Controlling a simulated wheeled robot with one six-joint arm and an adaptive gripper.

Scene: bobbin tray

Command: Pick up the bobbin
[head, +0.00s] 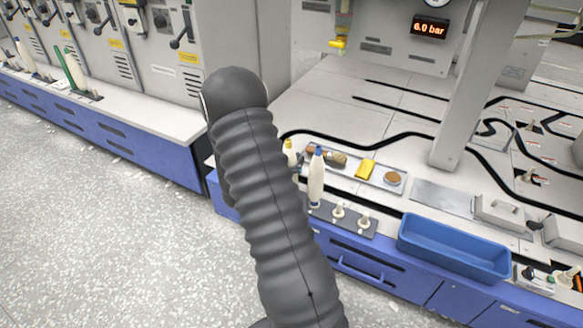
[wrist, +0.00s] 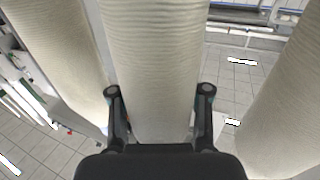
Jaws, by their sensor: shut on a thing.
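In the wrist view, my gripper (wrist: 159,91) has one finger on each side of a cream, yarn-wound bobbin (wrist: 152,45). It is shut on this bobbin, whose ends are out of view. In the head view my dark ribbed arm hides the gripper and the held bobbin. A cream bobbin with a blue tip (head: 316,178) stands upright on the grey peg plate (head: 357,228), just right of my arm. A yellow-tipped one (head: 290,153) shows partly behind the arm.
More cream bobbins flank the held one closely in the wrist view, at left (wrist: 60,45) and right (wrist: 285,90). Bare pegs (head: 338,211) stand on the plate. A metal tray (head: 345,172) with small items lies behind it, and a blue bin (head: 455,247) to the right.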

